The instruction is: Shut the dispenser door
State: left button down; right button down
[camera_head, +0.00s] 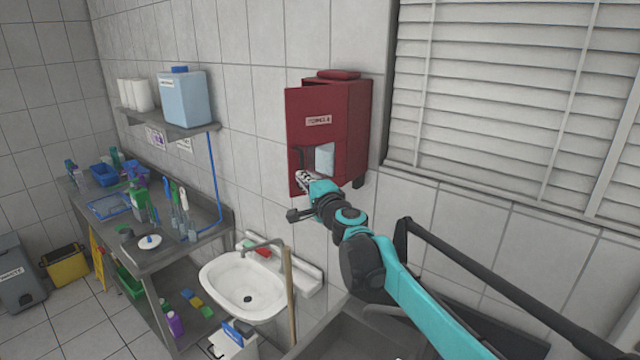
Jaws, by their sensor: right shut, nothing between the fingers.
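The red dispenser (357,125) is mounted on the tiled wall, left of the window blinds. Its red door (316,137) has a white label and a pale window low down. The door looks partly open, its left edge standing out from the body. My right gripper (303,178) is shut and empty at the lower part of the door, in front of its face. Whether the fingers touch the door I cannot tell. The gripper and arm hide part of the door's bottom edge. My left gripper is not in view.
A white sink (247,287) with a tap lies below the dispenser, a wooden handle (290,295) upright beside it. A shelf (170,128) holds a blue container (184,98). A cluttered metal bench (165,250) stands at left. Wall space around the dispenser is clear.

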jog(key=w+a+m+h+p, duration=0.2)
jog(key=w+a+m+h, duration=0.3)
jog(key=w+h, duration=0.4)
jog(key=shift+w+m+t+h, duration=0.25)
jog(key=shift+m+t+h, duration=0.05)
jog(key=shift+m, duration=0.3)
jog(key=shift+s, duration=0.1)
jog(key=shift+a, duration=0.1)
dwell(0.4)
